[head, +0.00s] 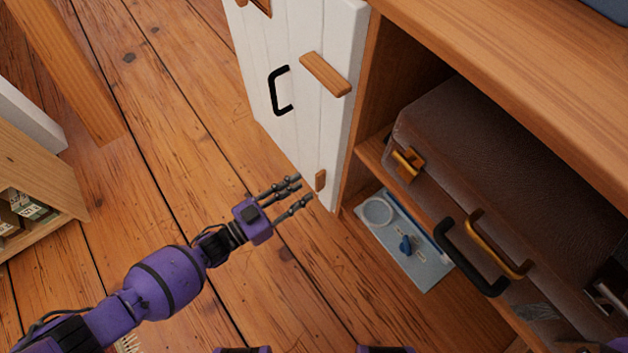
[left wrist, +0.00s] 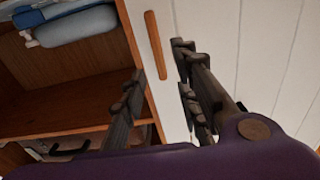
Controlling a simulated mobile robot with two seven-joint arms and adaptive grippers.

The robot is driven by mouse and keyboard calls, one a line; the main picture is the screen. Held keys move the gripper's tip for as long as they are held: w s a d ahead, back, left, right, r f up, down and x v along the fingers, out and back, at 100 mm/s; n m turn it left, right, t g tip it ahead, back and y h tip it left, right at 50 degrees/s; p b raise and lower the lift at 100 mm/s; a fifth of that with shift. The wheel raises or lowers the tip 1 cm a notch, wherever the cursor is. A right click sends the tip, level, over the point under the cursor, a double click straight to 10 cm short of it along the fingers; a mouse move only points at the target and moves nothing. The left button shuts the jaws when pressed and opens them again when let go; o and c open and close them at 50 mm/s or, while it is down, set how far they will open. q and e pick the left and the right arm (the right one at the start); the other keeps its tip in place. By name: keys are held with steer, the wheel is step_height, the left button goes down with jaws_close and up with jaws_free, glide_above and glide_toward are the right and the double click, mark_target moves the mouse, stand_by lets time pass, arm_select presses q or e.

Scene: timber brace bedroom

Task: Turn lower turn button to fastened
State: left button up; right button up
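The lower turn button (head: 320,180) is a small wooden bar near the bottom of the white door (head: 305,150). It stands roughly upright along the door's edge. In the left wrist view a wooden bar (left wrist: 155,45), apparently this button, stands upright on the white edge just beyond my fingertips. My left gripper (head: 304,190) is open and empty, its fingers pointing at the button from the left. In the left wrist view its fingers (left wrist: 160,68) are spread on either side of the bar; contact cannot be told.
Higher on the door are a slanted wooden bar (head: 326,74) and a black handle (head: 281,91). To the right, the open cabinet holds a brown case (head: 500,150) above a light blue tray (head: 425,270). Bare plank floor (head: 170,150) lies left of the door.

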mark_target(316, 181)
arm_select(q)
steer(key=b+x, duration=0.1)
steer(key=x, duration=0.4)
steer(key=shift+w+d, duration=0.1)
steer(key=shift+d, duration=0.05)
jaws_close()
